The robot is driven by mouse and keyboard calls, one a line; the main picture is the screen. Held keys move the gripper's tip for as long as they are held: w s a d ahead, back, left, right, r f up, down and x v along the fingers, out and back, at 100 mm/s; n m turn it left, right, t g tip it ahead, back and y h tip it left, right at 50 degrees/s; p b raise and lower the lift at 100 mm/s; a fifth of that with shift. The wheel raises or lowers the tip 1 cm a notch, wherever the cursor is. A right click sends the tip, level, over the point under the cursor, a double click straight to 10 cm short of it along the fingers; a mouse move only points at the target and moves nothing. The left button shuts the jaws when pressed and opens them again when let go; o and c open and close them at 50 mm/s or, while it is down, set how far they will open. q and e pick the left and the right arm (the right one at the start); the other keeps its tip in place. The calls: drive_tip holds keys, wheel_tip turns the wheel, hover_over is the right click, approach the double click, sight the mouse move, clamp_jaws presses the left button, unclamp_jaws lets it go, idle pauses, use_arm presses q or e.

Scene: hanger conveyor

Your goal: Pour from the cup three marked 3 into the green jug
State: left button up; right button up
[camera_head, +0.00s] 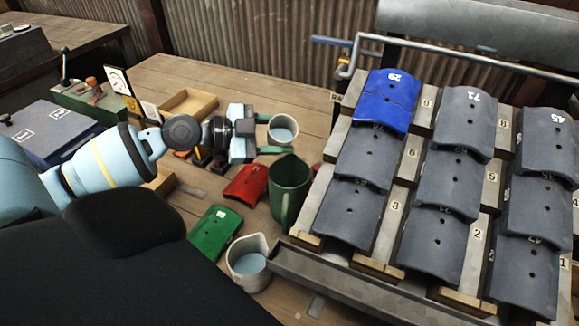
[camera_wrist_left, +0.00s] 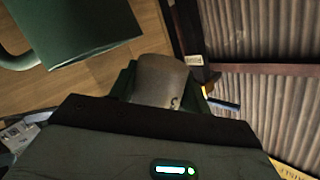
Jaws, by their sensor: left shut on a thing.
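A pale grey cup (camera_head: 283,129) with bluish liquid is held by my left gripper (camera_head: 262,133), behind the green jug. It looks about upright. The jug also shows in the left wrist view (camera_wrist_left: 75,25) at upper left. My right gripper is not in view.
A second cup (camera_head: 248,263) with bluish liquid stands at the front. A red curved plate (camera_head: 246,182) and a green one (camera_head: 214,232) lie left of the jug. A large rack of grey and blue plates (camera_head: 386,100) fills the right. Wooden trays (camera_head: 190,103) lie behind.

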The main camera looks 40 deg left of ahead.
use_arm(q)
drive_tip(key=shift+r+m, duration=0.1)
drive_tip(key=shift+m, duration=0.3)
drive_tip(key=shift+a+r+m+y, duration=0.1)
drive_tip(key=shift+m+y, duration=0.2)
drive_tip(key=shift+m, duration=0.2)
drive_tip(key=shift+m+b, duration=0.3)
drive_tip(key=shift+m, duration=0.1)
drive_tip(key=shift+r+m+t+y, duration=0.1)
drive_tip(key=shift+m+t+y, duration=0.2)
drive_tip(key=shift+m, duration=0.2)
